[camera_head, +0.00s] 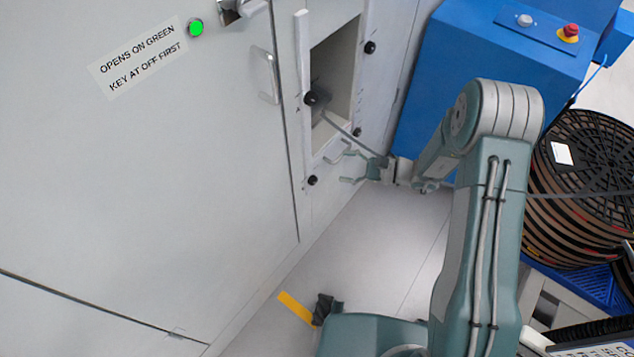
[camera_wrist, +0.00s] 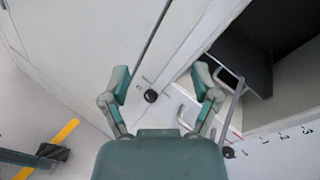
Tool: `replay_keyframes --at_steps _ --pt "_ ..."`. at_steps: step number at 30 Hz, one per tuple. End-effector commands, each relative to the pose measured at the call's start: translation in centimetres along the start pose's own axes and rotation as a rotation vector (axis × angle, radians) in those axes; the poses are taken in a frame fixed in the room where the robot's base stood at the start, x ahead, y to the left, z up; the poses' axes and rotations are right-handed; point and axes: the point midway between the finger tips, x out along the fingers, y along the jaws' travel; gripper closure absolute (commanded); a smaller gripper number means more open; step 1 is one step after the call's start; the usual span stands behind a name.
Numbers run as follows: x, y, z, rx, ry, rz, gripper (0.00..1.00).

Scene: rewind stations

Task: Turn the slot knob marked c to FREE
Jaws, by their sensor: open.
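Several small black knobs sit on the pale panel around an open bay. The lower-left knob (camera_head: 312,180) is below the bay, beside the large door's edge. In the wrist view a black knob (camera_wrist: 151,95) shows between my fingers, beyond the tips; it appears to be this lower-left one. A small mark beside it is too blurred to read surely as c, and its pointer direction cannot be told. My gripper (camera_head: 347,165) is open and empty, to the right of the lower-left knob in the head view. It also shows in the wrist view (camera_wrist: 161,80).
Other knobs are at the bay's left edge (camera_head: 311,98), upper right (camera_head: 370,47) and lower right (camera_head: 357,132). The door has a green light (camera_head: 196,27). A blue console (camera_head: 480,60) and stacked reels (camera_head: 580,190) stand right.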

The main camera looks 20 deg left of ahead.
Motion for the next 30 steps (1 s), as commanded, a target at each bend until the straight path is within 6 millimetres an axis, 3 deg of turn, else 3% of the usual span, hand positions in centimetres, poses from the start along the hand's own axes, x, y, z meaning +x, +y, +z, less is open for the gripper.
replay_keyframes --at_steps 1,6,13,20,30 --pt "0.5 0.9 -2.1 0.046 -0.007 -0.043 0.21" --pt "1.5 3.3 -8.3 0.163 -0.014 -0.208 0.21" --pt "1.7 7.2 -14.8 0.273 0.011 -0.388 0.21" --pt "1.9 8.3 -16.6 0.297 0.024 -0.443 0.21" --pt "7.0 6.1 -17.0 0.295 0.021 -0.438 0.21"
